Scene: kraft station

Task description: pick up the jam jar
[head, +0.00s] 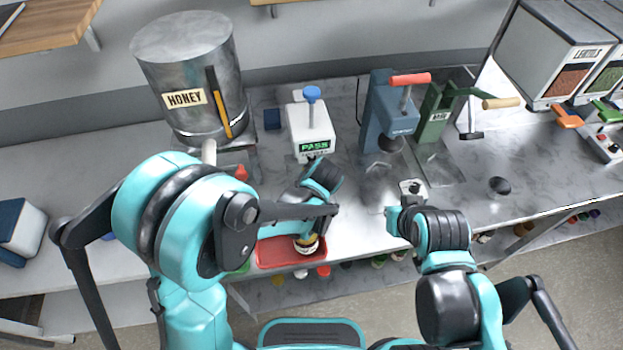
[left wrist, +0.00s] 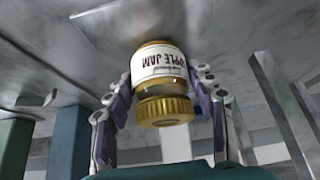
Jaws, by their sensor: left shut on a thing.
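The jam jar (left wrist: 160,78) has a gold lid, a white label reading "APPLE JAM" and a gold band at its far end. In the left wrist view it sits between the two fingers of my left gripper (left wrist: 166,80), which is shut on it. In the head view part of the jar (head: 307,245) shows over the red tray; my arm hides much of the gripper. I cannot tell from these frames whether the jar touches the surface below. My right gripper (head: 405,212) is over the counter's front edge at the right, its fingers too unclear to read.
The red tray (head: 278,262) lies at the counter's front edge. Behind stand a large honey tank (head: 185,75), a white device reading "PASS" (head: 310,130), a blue press (head: 385,110) and a green press (head: 436,120). Dispensers (head: 560,65) stand at the right. Marble counter (head: 350,190) is clear between the arms.

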